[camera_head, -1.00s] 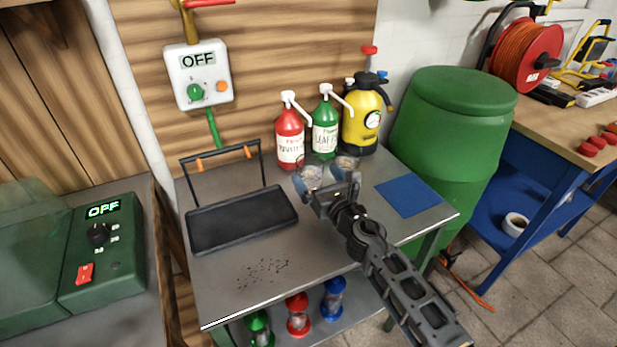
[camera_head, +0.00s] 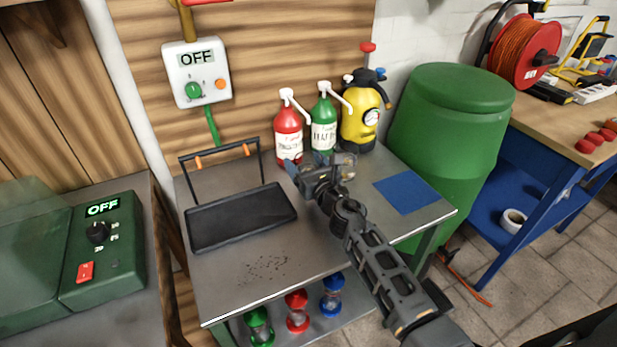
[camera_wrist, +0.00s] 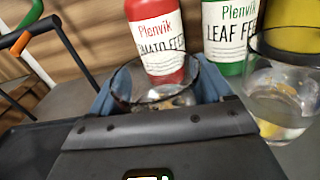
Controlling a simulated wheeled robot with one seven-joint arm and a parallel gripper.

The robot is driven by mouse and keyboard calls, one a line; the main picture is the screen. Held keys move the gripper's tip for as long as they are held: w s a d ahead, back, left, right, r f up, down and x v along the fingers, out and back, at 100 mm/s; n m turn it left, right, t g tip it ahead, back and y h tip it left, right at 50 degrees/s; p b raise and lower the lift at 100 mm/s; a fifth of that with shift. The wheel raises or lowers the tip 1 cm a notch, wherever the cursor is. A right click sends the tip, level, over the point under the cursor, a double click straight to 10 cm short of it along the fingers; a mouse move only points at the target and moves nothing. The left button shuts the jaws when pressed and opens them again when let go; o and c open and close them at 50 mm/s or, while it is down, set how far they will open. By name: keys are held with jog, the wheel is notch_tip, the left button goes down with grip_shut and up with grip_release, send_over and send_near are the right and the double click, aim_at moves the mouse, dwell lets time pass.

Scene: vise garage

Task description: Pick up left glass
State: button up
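The left glass (camera_wrist: 154,92) is clear and stands between the blue fingers of my gripper (camera_wrist: 155,88) in the wrist view. One finger is on each side of it, and its lower part is hidden behind the gripper body. The fingers are spread wide; I see no clear grip on the glass. In the head view my gripper (camera_head: 318,164) is low over the metal table and largely hides the left glass. The right glass (camera_wrist: 280,105) stands just right of the right finger, with clear liquid in it.
A red bottle (camera_head: 289,138), a green bottle (camera_head: 324,130) and a yellow sprayer (camera_head: 360,120) stand close behind the glasses. A black tray (camera_head: 240,215) with an upright handle is to the left. A blue mat (camera_head: 406,193) lies to the right.

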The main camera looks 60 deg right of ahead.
jog(key=c, duration=0.9)
jog(key=shift+o, duration=0.2)
jog(key=shift+r, duration=0.2)
jog(key=shift+s+a+r+p, duration=0.1)
jog(key=shift+s+r+p, duration=0.1)
jog(key=shift+r+p, duration=2.85)
jog(key=shift+r, duration=0.35)
jog(key=b+v, duration=0.2)
jog(key=v, duration=1.7)
jog(key=shift+s, duration=0.2)
jog(key=shift+a, duration=0.1)
